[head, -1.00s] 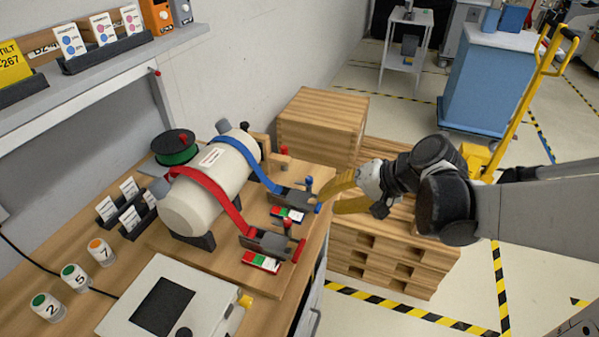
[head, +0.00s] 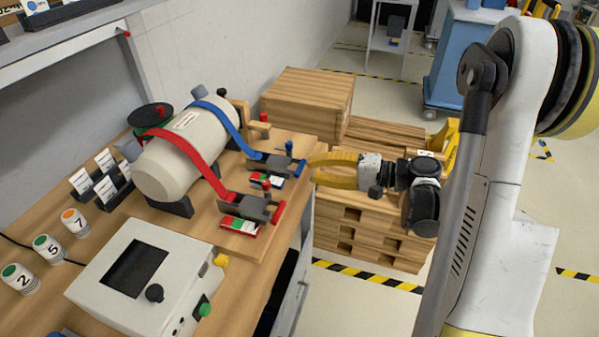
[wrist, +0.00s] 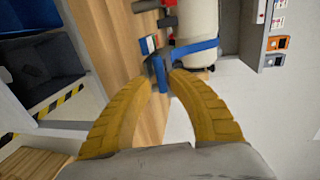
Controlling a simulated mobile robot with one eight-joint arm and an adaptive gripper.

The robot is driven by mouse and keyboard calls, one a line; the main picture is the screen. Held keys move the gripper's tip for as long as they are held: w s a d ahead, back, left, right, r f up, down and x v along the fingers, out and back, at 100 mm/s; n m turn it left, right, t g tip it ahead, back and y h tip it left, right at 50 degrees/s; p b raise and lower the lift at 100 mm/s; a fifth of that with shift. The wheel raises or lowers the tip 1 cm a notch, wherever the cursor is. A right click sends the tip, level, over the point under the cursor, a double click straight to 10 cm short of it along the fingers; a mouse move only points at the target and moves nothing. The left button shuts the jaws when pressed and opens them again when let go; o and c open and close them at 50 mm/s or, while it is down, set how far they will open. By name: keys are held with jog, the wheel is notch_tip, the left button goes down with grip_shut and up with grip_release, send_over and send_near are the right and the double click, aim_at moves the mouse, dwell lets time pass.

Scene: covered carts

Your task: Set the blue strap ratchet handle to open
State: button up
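The blue strap (head: 229,128) runs over the cream tank (head: 160,170) to a dark ratchet (head: 270,163) on the wooden bench. The ratchet's handle has a blue end bar (head: 299,167) at the bench's right edge; I cannot tell its exact angle. In the wrist view the blue handle (wrist: 162,78) lies just ahead of and between my fingertips. My gripper (head: 311,169) has yellow fingers, spread apart and empty, just right of the handle. Its fingertips (wrist: 166,82) are close to the handle; contact is unclear. A small coloured card (head: 267,181) lies beside the ratchet.
A red strap (head: 184,147) with a similar ratchet (head: 248,207) sits nearer the front. A control box (head: 190,250) stands in front of it. Wooden crates (head: 308,100) and a pallet stack (head: 375,240) stand behind and below my gripper. Open floor lies to the right.

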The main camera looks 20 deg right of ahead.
aim_at(299, 166)
jog(key=b+x, duration=0.1)
jog(key=x, duration=0.3)
jog(key=shift+a, duration=0.1)
jog(key=shift+w, duration=0.1)
grip_shut()
jog(key=shift+r, duration=0.1)
